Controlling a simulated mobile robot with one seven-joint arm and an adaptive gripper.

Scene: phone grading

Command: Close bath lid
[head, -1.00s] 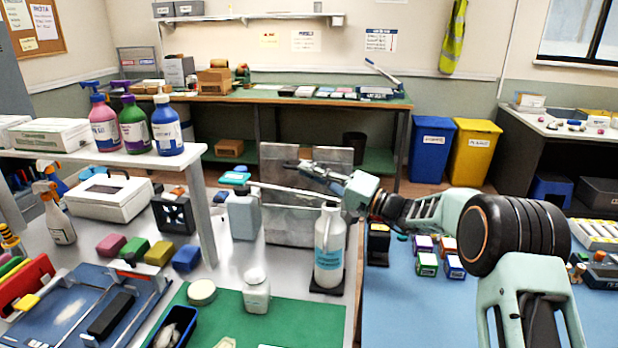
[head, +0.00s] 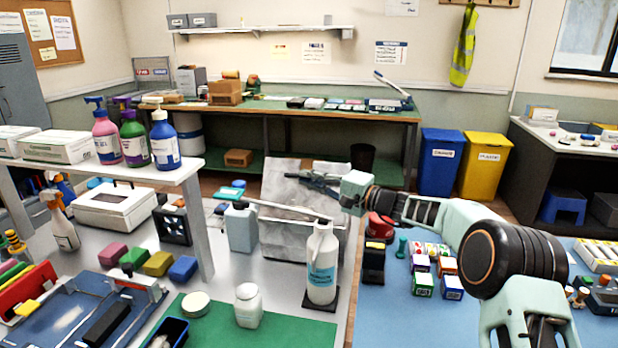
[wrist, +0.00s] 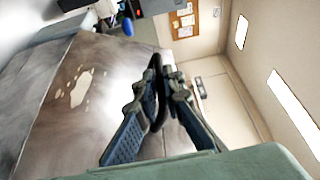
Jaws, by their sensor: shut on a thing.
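The bath lid (head: 290,175) is a grey, mottled metal panel standing raised at the back of the bench, above the metal bath. In the wrist view its broad sheet (wrist: 75,95) fills the left side, with pale reflections. My gripper (head: 322,182) is at the upper right part of the lid. In the wrist view my gripper (wrist: 158,90) has its two fingers closed around a dark, curved handle (wrist: 156,68). The lid looks steeply tilted; its exact angle is unclear. The bath's opening is mostly hidden.
A white labelled bottle (head: 322,265) stands in front of the bath, below my arm. A pale jug (head: 241,228) stands left of it. Small coloured boxes (head: 422,284) lie on the blue mat to the right. A white shelf (head: 150,178) stands left.

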